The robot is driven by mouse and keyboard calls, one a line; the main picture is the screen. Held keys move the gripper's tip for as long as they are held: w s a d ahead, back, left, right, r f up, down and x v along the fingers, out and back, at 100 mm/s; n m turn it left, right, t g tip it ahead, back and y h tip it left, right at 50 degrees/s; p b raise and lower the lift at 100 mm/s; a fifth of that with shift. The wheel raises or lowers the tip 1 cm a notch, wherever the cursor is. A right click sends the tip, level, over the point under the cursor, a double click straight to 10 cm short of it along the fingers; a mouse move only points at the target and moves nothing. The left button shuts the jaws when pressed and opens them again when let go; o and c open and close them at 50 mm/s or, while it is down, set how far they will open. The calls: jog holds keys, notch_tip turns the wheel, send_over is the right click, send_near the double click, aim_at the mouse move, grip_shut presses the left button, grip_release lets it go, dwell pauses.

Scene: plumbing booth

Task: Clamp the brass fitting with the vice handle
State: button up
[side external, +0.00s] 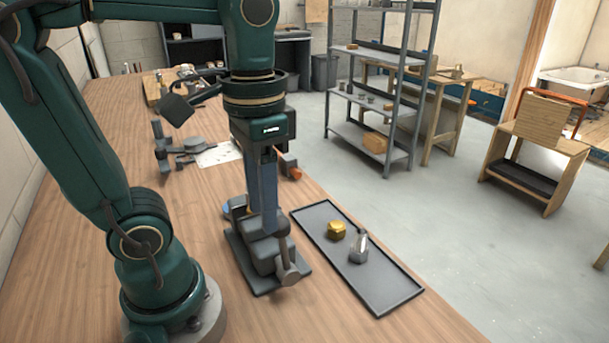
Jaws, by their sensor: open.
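The brass fitting (336,229), a gold hexagonal piece, sits in the dark tray (398,300) to the right of the vice. The grey vice (254,262) stands on its base plate on the wooden bench. Its handle (288,268) is a bar with rounded ends at the front right of the vice. My gripper (267,228) points straight down over the vice, its fingers open and their tips close above or beside its top. I cannot tell whether the fingertips touch the vice or handle. My fingers hide part of the vice, and I cannot see whether its jaws hold anything.
A silver fitting (358,248) stands beside the brass one in the tray. A blue item (236,207) is partly hidden behind the vice. Dark equipment (185,146) and a white sheet (220,154) lie farther back.

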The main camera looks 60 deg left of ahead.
aim_at(283, 217)
jog(key=shift+r, duration=0.45)
grip_shut()
jog(key=w+a+r+n, duration=0.2)
jog(key=w+a+r, duration=0.1)
jog(key=w+r, duration=0.55)
notch_tip(283, 217, down, 12)
jog(key=s+d, duration=0.1)
jog(key=s, duration=0.1)
jog(key=shift+s+d+f, duration=0.15)
jog(key=shift+s, duration=0.2)
jog(key=shift+s+d+f, duration=0.1)
jog(key=shift+s, duration=1.05)
